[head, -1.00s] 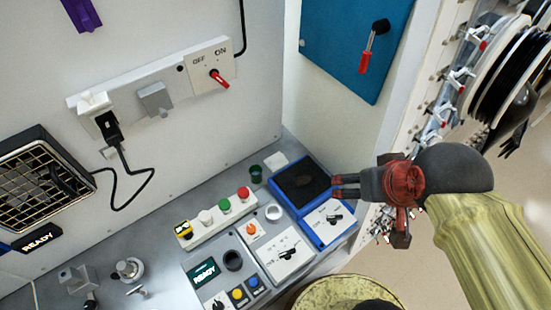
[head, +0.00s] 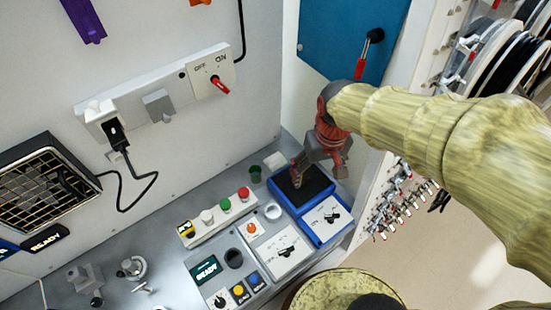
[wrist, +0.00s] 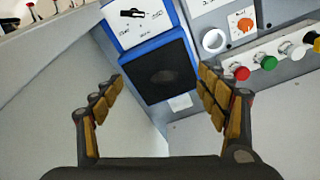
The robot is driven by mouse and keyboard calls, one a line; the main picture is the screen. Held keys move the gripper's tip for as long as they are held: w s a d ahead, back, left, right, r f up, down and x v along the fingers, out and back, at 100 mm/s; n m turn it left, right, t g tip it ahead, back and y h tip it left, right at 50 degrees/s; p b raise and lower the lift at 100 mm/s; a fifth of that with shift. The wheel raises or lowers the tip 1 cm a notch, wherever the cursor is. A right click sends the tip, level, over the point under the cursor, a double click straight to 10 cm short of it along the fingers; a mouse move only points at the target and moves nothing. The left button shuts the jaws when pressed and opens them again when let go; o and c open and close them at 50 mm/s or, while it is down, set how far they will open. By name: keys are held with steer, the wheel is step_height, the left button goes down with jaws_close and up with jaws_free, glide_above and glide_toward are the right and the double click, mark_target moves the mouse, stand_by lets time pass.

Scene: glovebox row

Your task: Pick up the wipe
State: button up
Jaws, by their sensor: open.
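The wipe looks to be the small white square (head: 275,161) lying flat on the grey bench against the back wall. It also shows in the wrist view (wrist: 180,103), just beyond the blue-framed unit's edge and between my fingers. My gripper (head: 316,172) points down over the black plate of that unit, to the right of the white square and apart from it. In the wrist view my gripper (wrist: 160,77) has its fingers spread wide with nothing between them.
The blue-framed unit (head: 319,234) with a black plate and knob lies under my gripper. A button strip (head: 215,216) and a white ring (head: 273,211) are nearby. A side wall rises at right.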

mark_target(276, 158)
steer(key=w+a+f+n, duration=0.1)
steer(key=w+a+f, duration=0.1)
steer(key=w+f, duration=0.1)
steer(key=w+a+f+n+p, duration=0.1)
steer(key=w+a+f, duration=0.1)
steer(key=w+f, duration=0.2)
steer(key=w+a+f+g, duration=0.1)
steer(key=w+a+f, duration=0.2)
steer(key=w+f, duration=0.1)
steer(key=shift+w+a+f+n, duration=0.1)
steer(key=shift+w+f+n, duration=0.2)
steer(key=shift+n, duration=0.1)
steer(key=w, duration=0.1)
steer(key=w+a+f, duration=0.1)
steer(key=shift+w+n, duration=0.3)
steer(key=shift+w, duration=0.05)
steer(key=shift+n+t, duration=0.4)
steer(key=shift+t, duration=0.2)
steer(key=w, duration=0.1)
steer(key=w+r, duration=0.1)
steer(key=w+a, duration=0.1)
steer(key=w, duration=0.1)
steer(key=shift+r, duration=0.25)
steer(key=shift+s+f, duration=0.1)
steer(key=shift+f, duration=0.35)
steer(key=f, duration=0.4)
steer(key=f+b, duration=0.1)
steer(key=f, duration=0.2)
steer(key=shift+a, duration=0.3)
steer(key=shift+r, duration=0.1)
